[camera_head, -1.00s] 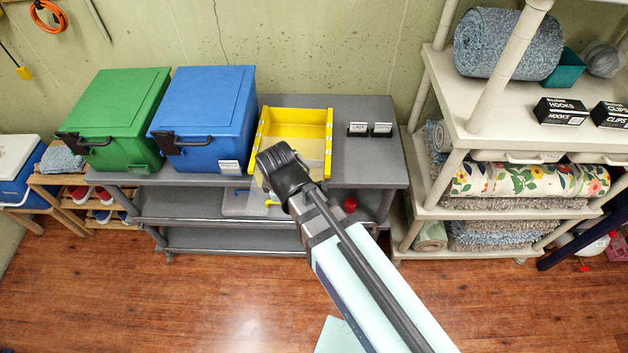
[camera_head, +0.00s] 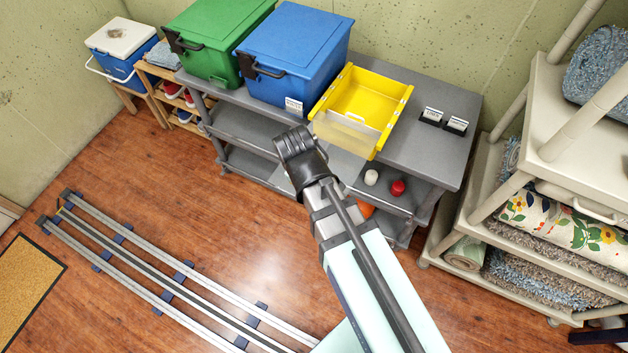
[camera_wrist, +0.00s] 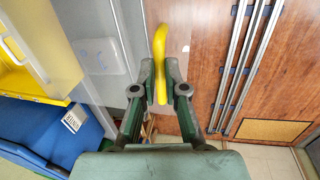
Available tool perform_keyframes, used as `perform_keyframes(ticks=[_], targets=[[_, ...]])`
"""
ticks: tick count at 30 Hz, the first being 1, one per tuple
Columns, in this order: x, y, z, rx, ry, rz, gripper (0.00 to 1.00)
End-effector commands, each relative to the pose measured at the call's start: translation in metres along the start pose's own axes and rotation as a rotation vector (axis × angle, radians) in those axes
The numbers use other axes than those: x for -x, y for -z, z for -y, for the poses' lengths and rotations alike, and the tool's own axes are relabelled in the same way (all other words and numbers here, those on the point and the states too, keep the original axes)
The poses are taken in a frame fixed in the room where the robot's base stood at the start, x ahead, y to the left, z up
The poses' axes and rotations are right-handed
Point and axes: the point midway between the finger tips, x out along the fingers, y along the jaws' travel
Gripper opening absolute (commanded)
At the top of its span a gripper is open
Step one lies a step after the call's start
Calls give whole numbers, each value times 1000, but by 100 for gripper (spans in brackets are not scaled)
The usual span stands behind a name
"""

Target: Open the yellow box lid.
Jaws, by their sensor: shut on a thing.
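The yellow box (camera_head: 397,108) sits on top of the grey shelf unit, its top open and its inside visible in the head view. A cloudy see-through panel (camera_head: 346,131) covers its front. Part of the box (camera_wrist: 18,82) and its panel (camera_wrist: 48,40) show at the left of the wrist view. My gripper (camera_wrist: 161,88) is shut on a curved yellow handle (camera_wrist: 159,45), out in front of the shelf. In the head view my gripper (camera_head: 302,165) is in front of and left of the box, and its fingertips and the handle are hidden. How the handle joins the box is unclear.
Blue (camera_head: 292,50) and green (camera_head: 212,38) lidded bins stand left of the box. Small label holders (camera_head: 443,120) stand to its right. The grey shelf (camera_head: 440,160) has a white and a red item below. A beige shelf (camera_head: 560,120) stands at right.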

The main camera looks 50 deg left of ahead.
Motion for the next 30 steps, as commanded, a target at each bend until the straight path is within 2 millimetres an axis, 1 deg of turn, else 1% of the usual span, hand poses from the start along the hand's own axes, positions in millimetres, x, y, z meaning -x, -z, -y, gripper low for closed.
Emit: perform_keyframes(ticks=[5, 6, 8, 20, 25, 30], targets=[[0, 0, 0, 0, 0, 0, 0], [0, 0, 0, 0, 0, 0, 15], [0, 0, 0, 0, 0, 0, 36], [3, 0, -1, 1, -1, -2, 37], [17, 0, -1, 1, -2, -3, 37], [43, 1, -1, 0, -3, -4, 37]])
